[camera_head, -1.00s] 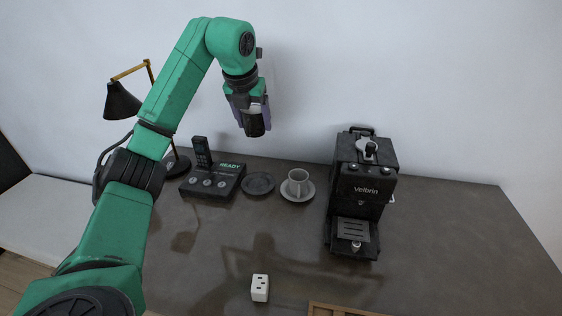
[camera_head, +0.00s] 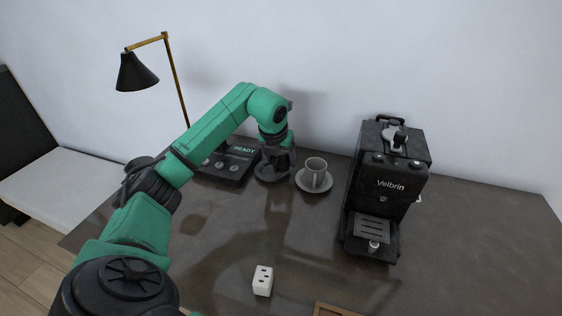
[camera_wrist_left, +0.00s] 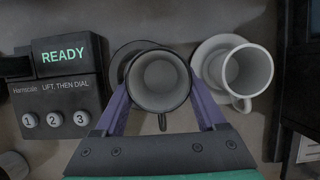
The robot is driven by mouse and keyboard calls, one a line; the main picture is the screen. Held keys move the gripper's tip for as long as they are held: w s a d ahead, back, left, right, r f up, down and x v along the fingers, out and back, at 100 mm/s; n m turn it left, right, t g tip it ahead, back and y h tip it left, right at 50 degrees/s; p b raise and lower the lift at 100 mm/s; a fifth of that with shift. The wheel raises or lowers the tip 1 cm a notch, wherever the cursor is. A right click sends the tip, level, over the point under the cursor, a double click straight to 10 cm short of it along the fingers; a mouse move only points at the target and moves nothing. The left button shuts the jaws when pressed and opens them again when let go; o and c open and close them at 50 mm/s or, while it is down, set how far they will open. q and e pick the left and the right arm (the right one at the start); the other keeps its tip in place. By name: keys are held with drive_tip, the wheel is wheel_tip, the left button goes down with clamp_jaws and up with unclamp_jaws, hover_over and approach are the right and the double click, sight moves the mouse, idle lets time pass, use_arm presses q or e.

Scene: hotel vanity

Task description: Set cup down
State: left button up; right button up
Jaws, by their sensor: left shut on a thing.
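My left gripper (camera_head: 277,158) is low over the desk between the phone base and the white cup. In the left wrist view its purple fingers (camera_wrist_left: 160,100) are shut on a dark cup (camera_wrist_left: 158,82), seen from above, with its handle toward the gripper. The cup appears empty. A dark saucer (camera_wrist_left: 124,55) shows partly behind and left of the cup; its edge also shows in the head view (camera_head: 262,177). Whether the cup touches the saucer I cannot tell. My right gripper is not in view.
A white cup (camera_head: 315,170) on its saucer (camera_head: 314,185) stands close to the right. The phone base (camera_head: 226,170) is close on the left. A black coffee machine (camera_head: 388,190) stands farther right. A white block (camera_head: 263,281) lies in front; the desk between is clear.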

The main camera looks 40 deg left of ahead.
use_arm(q)
drive_tip(key=shift+w+f, duration=0.1)
drive_tip(key=shift+f, duration=0.15)
drive_tip(key=shift+f, duration=0.1)
drive_tip(key=shift+f+b, duration=0.3)
drive_tip(key=shift+f, duration=0.2)
drive_tip(key=o, duration=1.4)
drive_tip(key=shift+r, duration=0.2)
drive_tip(key=shift+s+r+p, duration=0.2)
drive_tip(key=shift+r+p, duration=0.2)
drive_tip(key=shift+r, duration=0.75)
drive_tip(key=p+v, duration=0.1)
drive_tip(key=v, duration=0.9)
drive_tip(key=shift+s+d+r, duration=0.1)
drive_tip(key=shift+s+r, duration=0.05)
drive_tip(key=shift+r, duration=0.15)
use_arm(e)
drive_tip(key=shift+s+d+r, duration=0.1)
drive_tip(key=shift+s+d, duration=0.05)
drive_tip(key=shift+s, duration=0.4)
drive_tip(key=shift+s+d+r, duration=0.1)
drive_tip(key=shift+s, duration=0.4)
